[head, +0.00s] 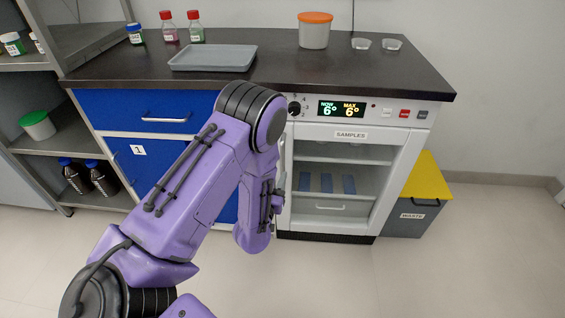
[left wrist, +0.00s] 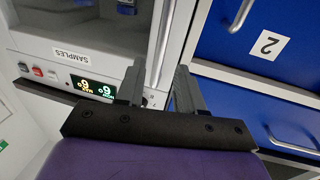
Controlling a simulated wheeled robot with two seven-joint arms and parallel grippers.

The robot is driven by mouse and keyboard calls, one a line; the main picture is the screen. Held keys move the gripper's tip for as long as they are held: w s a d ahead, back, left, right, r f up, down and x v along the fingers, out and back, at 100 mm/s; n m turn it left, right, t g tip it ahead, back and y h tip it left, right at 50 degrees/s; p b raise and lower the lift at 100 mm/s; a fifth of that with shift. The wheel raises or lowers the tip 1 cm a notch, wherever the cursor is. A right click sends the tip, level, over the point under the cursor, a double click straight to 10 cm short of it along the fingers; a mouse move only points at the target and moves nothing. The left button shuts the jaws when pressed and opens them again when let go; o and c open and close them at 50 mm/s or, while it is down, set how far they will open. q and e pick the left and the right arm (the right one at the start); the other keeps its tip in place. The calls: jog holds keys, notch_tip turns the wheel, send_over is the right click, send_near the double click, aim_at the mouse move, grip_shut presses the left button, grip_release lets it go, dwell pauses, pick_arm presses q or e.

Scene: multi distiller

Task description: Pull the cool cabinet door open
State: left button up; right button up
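The cool cabinet (head: 408,160) is white, with a SAMPLES label and a display, under the right half of the counter. Its glass door (head: 335,172) looks shut; shelves with blue items show through it. The door's metal handle (left wrist: 163,40) runs upright along the edge nearest the blue drawers. My left gripper (left wrist: 157,72) is open, with its two fingers either side of the handle's line. I cannot tell whether they touch it. In the head view my purple left arm hides most of the gripper and the handle. My right gripper is not in view.
Blue drawers (head: 150,112) adjoin the cabinet on the left. A grey waste bin with a yellow lid (head: 432,178) stands to its right. The counter holds a grey tray (head: 213,57) and an orange-lidded tub (head: 314,32). The floor in front looks clear.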

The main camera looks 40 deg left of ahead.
aim_at(282, 162)
pick_arm(q)
jog(key=x, duration=0.8)
jog(key=shift+a+f, duration=0.1)
grip_shut()
